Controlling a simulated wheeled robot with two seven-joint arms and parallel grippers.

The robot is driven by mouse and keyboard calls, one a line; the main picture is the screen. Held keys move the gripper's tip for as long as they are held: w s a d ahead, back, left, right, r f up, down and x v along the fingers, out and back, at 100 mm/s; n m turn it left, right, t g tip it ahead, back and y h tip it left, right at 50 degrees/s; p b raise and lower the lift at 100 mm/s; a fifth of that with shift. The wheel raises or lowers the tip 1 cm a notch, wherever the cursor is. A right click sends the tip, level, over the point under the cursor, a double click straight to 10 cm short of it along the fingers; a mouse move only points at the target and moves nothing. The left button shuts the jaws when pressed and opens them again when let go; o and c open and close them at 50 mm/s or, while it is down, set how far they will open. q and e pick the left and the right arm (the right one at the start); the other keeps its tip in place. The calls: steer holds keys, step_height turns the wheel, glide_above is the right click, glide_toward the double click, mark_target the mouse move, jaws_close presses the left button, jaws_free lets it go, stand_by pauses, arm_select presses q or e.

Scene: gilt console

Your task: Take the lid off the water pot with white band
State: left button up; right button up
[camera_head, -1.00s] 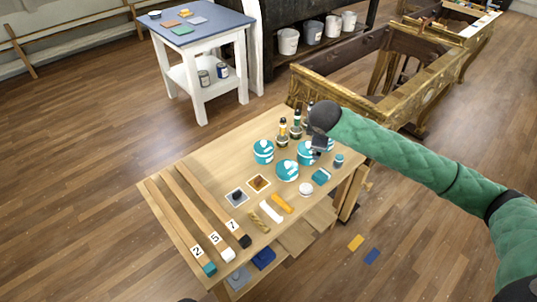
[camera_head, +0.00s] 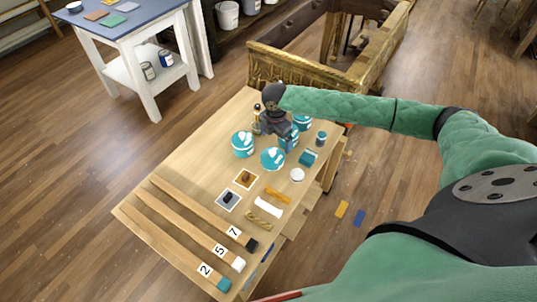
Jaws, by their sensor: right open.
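Several teal pots with white markings stand at the far end of the wooden table: one at the left (camera_head: 242,144), one in front (camera_head: 272,158), one beside my gripper (camera_head: 289,140), and one behind it (camera_head: 302,123). I cannot tell which of them is the water pot with white band, nor make out a separate lid. My right gripper (camera_head: 283,130) is open, pointing down close over the pot beside it; its dark body hides part of that pot, and contact cannot be told. My left gripper is not in view.
A dark bottle (camera_head: 257,118) stands close left of my right gripper. A small teal jar (camera_head: 321,138), a teal block (camera_head: 308,158) and a white round piece (camera_head: 297,174) lie to the right. Numbered wooden strips (camera_head: 190,233) fill the near left. The gilt console (camera_head: 310,68) stands behind.

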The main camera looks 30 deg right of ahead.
mark_target(273, 151)
steer(key=shift+a+n, duration=0.1)
steer(key=shift+n, duration=1.1)
steer(key=shift+f, duration=0.1)
steer(key=shift+a+f+p, duration=0.1)
steer(key=shift+f+p, duration=0.4)
steer(key=shift+f, duration=0.8)
steer(key=f+p, duration=0.1)
steer(key=f, duration=0.1)
steer(key=f+p, duration=0.1)
steer(key=shift+w+a+f, duration=0.15)
steer(key=shift+a+f, duration=0.05)
steer(key=shift+f, duration=0.2)
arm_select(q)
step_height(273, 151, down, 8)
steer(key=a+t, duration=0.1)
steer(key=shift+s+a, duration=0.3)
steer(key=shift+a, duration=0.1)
arm_select(e)
steer(key=shift+f, duration=0.6)
steer(key=shift+c, duration=0.2)
steer(key=c, duration=0.8)
